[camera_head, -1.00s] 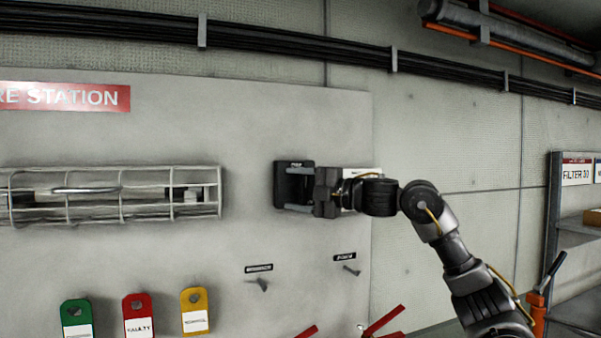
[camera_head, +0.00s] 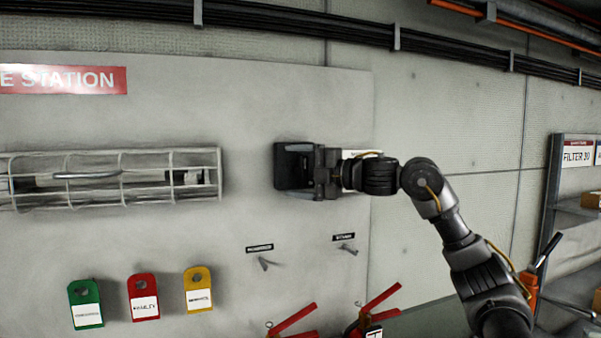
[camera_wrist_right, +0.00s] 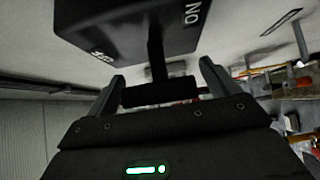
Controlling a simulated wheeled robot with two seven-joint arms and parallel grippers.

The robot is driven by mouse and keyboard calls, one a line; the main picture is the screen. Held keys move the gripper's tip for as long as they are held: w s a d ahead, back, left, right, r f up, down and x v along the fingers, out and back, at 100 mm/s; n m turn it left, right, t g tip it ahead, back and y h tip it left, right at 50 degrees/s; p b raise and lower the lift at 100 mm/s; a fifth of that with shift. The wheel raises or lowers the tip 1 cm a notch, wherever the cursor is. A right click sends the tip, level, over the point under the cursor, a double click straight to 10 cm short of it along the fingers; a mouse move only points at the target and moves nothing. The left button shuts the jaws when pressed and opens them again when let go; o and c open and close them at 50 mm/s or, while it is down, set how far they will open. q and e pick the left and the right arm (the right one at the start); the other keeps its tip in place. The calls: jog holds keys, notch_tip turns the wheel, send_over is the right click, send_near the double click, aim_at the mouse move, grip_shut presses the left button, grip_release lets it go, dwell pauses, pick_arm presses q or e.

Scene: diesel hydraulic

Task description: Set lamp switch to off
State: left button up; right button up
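The lamp switch (camera_head: 283,166) is a black box on the grey wall panel, right of the caged lamp. In the right wrist view, the switch box (camera_wrist_right: 140,28) fills the top, with ON lettering on its right and partly readable lettering on its lower left. A dark lever with a crossbar handle (camera_wrist_right: 160,92) sticks out from it toward my gripper. My right gripper (camera_head: 318,172) is at the switch's front. In the wrist view, my right gripper (camera_wrist_right: 165,85) has its fingers apart, with the crossbar between them and a small gap at its right end. My left gripper is out of view.
A caged lamp (camera_head: 110,178) is on the panel at left. Green, red and yellow tags (camera_head: 143,297) hang below it. Hooks (camera_head: 347,249) and red-handled tools (camera_head: 292,320) are below the switch. A shelf (camera_head: 572,210) stands at right.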

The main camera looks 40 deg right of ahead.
jog(key=shift+s+d, duration=0.1)
jog(key=shift+s, duration=0.15)
jog(key=b+v, duration=0.4)
jog(key=v, duration=0.6)
jog(key=shift+s, duration=0.15)
